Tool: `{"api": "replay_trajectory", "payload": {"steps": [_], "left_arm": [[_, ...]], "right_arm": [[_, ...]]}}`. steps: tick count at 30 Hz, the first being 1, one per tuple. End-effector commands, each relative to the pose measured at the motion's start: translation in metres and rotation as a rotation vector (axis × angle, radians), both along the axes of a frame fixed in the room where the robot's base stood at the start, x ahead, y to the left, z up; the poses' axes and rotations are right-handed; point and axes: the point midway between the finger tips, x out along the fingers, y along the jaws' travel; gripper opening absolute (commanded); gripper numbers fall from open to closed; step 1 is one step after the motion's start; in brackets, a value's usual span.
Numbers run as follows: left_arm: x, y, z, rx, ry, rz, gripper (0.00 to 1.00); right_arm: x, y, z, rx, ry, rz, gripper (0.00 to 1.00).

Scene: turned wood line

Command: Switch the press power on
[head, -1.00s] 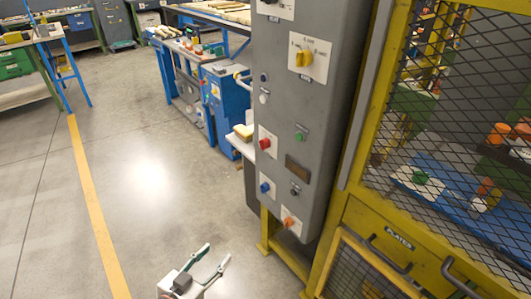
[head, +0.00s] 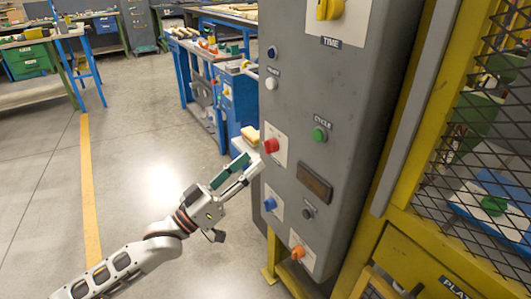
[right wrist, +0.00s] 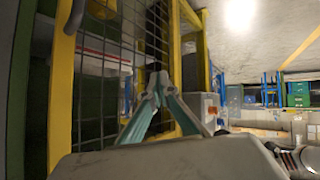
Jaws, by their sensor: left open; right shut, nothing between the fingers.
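The grey control panel (head: 345,100) fills the middle of the head view. It carries a red knob (head: 271,146) on a white plate, a blue knob (head: 270,204), an orange knob (head: 297,252), a green button (head: 319,134) labelled CYCLE and a yellow TIME knob (head: 328,9). I cannot read which control is the press power. My left gripper (head: 249,163) is open and empty, its fingertips just left of and slightly below the red knob; contact cannot be told. My right gripper (right wrist: 157,80) is shut and empty in the right wrist view.
A yellow mesh guard (head: 487,130) stands right of the panel. Blue workbenches (head: 187,85) stand behind it at the left. The grey floor at left is clear.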

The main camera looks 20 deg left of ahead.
Motion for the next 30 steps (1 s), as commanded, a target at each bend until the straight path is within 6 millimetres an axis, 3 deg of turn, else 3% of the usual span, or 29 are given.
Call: {"api": "replay_trajectory", "payload": {"steps": [9, 22, 26, 27, 30], "left_arm": [[0.035, -0.021, 0.014, 0.001, 0.001, 0.001, 0.41], [0.042, -0.026, 0.017, 0.003, 0.003, 0.001, 0.41], [0.042, -0.026, 0.017, 0.002, 0.003, 0.001, 0.07], [0.042, -0.026, 0.017, 0.003, 0.003, 0.001, 0.03], [0.042, -0.026, 0.017, 0.003, 0.003, 0.001, 0.03]], "right_arm": [[0.0, 0.001, -0.001, 0.001, 0.001, 0.002, 0.0], [0.0, 0.001, -0.001, 0.001, 0.001, 0.002, 0.0], [0.0, 0.001, -0.001, 0.001, 0.001, 0.002, 0.0], [0.0, 0.001, -0.001, 0.001, 0.001, 0.002, 0.0], [0.0, 0.001, -0.001, 0.001, 0.001, 0.002, 0.0]]}}
